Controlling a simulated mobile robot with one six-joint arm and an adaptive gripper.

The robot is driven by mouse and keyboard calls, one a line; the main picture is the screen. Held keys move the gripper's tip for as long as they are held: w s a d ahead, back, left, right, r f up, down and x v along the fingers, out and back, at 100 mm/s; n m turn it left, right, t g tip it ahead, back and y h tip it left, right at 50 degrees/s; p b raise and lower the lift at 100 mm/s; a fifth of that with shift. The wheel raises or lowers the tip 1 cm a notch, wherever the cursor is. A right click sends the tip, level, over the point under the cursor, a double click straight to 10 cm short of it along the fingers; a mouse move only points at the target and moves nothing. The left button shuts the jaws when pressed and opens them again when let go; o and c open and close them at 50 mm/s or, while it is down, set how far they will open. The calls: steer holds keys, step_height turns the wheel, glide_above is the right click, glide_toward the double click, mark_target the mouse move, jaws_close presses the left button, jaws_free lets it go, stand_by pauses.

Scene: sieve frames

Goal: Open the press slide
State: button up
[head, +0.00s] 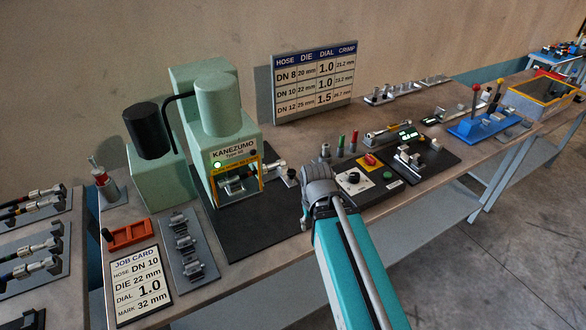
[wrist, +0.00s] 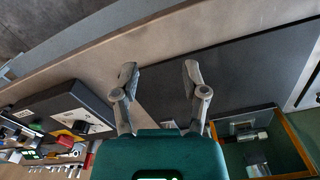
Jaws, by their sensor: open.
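The pale green press (head: 222,118), marked KANEZUMO, stands on a dark base plate at the back left of the table. Its front has a yellow-edged opening (head: 262,181) with a lit green lamp above. Silver fittings sit beside the opening. I cannot tell which part is the slide or how far it is open. In the wrist view the yellow-edged opening (wrist: 304,143) is at lower right, with a silver piece inside. My gripper (wrist: 160,75) is open and empty, with bare dark plate between its fingers, apart from the press. In the head view its fingers are hard to make out.
A control box (head: 372,183) with a dial and red switch stands right of the press; it shows at left in the wrist view (wrist: 66,108). A job card (head: 138,284) and a grey die rack (head: 187,252) lie at front left. The plate before the press is clear.

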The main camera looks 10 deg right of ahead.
steer(key=o, duration=0.4)
steer(key=shift+w+r, duration=0.1)
steer(key=shift+w, duration=0.05)
steer(key=shift+c, duration=0.2)
steer(key=shift+o, duration=0.2)
steer(key=shift+w+r, duration=0.15)
steer(key=shift+w, duration=0.2)
step_height(320, 180, up, 9)
steer(key=m+p, duration=0.5)
steer(key=p, duration=0.4)
glide_above(292, 171)
steer(key=shift+f, duration=0.25)
step_height(292, 171, down, 14)
steer(key=b, duration=1.3)
steer(key=shift+r+b, duration=0.2)
steer(key=shift+b, duration=0.1)
